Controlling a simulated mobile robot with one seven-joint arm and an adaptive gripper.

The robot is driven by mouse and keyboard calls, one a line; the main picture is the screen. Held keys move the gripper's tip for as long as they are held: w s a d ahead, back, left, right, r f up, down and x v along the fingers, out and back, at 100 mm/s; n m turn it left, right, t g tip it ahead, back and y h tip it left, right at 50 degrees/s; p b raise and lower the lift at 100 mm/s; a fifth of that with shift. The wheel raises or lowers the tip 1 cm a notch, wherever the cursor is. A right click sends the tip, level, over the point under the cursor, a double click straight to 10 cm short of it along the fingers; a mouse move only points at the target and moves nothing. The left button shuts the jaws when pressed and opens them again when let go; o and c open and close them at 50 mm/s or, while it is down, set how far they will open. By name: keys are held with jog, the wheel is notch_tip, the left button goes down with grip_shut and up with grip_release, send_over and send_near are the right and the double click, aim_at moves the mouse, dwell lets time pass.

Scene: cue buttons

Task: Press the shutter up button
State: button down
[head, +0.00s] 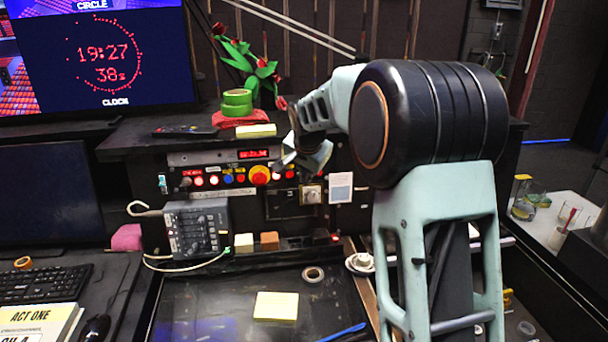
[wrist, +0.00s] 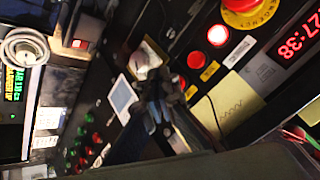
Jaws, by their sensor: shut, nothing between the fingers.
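A button panel (head: 225,177) runs along the back of the desk, with several small lit buttons and a red emergency button (head: 259,175) on yellow. In the wrist view the emergency button (wrist: 250,8) is at the top, beside a lit red button (wrist: 218,35) and another reddish button (wrist: 196,60). The labels are too small to read, so I cannot tell which one is shutter up. My gripper (head: 304,160) is shut and empty, in front of the panel's right end. In the wrist view its fingers (wrist: 163,103) sit near a key switch (wrist: 146,60); contact cannot be told.
A white card (wrist: 122,98) and rows of green and red buttons (wrist: 88,140) lie left of the fingers in the wrist view. A grey control box (head: 196,229) with a cable stands below the panel. Green tape rolls (head: 237,101) and flowers (head: 262,68) are above it.

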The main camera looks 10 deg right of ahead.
jog(key=shift+w, duration=0.1)
jog(key=shift+w, duration=0.35)
